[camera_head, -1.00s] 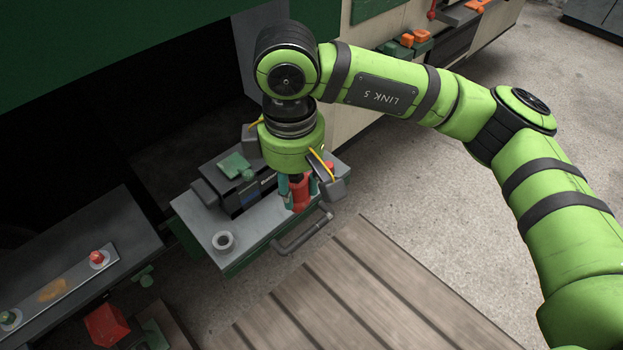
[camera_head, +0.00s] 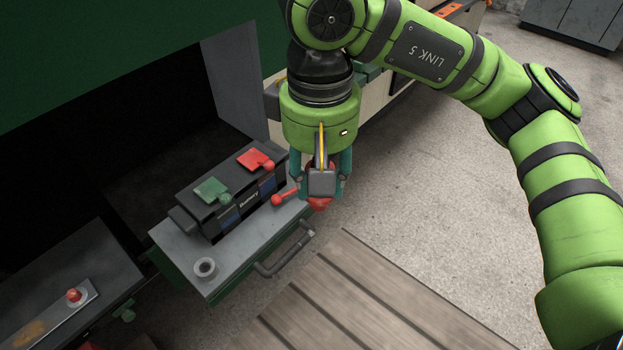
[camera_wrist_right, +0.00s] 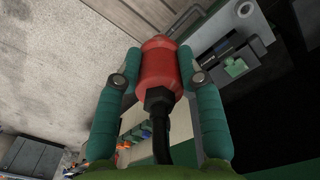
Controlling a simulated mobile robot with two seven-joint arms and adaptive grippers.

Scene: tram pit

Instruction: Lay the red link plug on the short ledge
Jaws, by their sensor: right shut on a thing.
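My right gripper (camera_head: 320,196) is shut on the red link plug (camera_wrist_right: 160,66). In the wrist view the plug is a red cylinder between both teal fingers, with a black nut and black cable on its near end. In the head view only a little of the plug (camera_head: 320,205) shows below the fingers, just off the right edge of the grey-topped drawer (camera_head: 238,262). I cannot tell which surface is the short ledge. My left gripper is not in view.
A black battery (camera_head: 232,201) with a green terminal piece (camera_head: 211,191) and a red one (camera_head: 255,159) stands on the drawer, near a grey ring (camera_head: 205,268). A red-knobbed lever (camera_head: 279,199) is close left of the gripper. A slatted wooden platform (camera_head: 370,300) lies in front.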

